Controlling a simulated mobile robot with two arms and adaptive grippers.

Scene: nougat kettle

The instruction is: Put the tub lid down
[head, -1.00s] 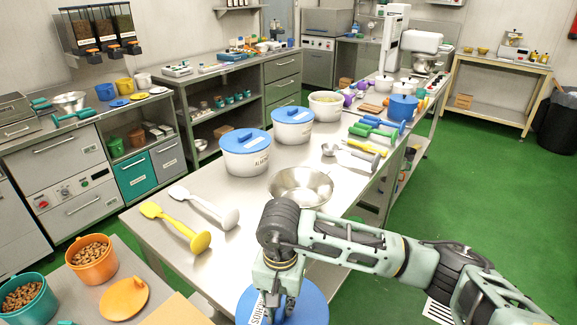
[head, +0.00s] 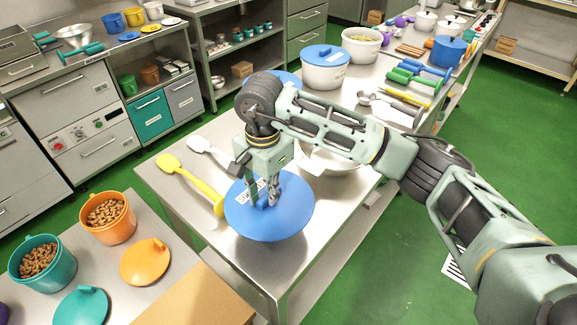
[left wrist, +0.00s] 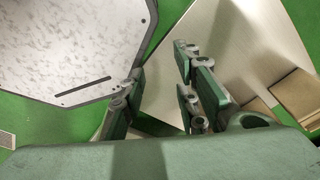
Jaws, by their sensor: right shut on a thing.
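My right gripper (head: 264,199) is shut on the blue tub lid (head: 296,212), holding it by its labelled top. The lid shows over the near end of the steel table, in front of the yellow spatula's head; whether it touches the table is unclear. An open white tub (head: 372,54) with pale green contents stands farther back. Another white tub (head: 324,76) wears a blue lid. My arm mostly hides a further blue lid. My left gripper (left wrist: 160,100) shows only in the left wrist view, its fingers apart with nothing between them.
A yellow spatula (head: 190,182) and a white one (head: 208,149) lie left of the lid. A steel bowl (head: 325,162) is partly behind my arm. Nut tubs (head: 108,220) and an orange lid (head: 146,262) occupy the near-left table. Bare tabletop (head: 345,205) lies to the right.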

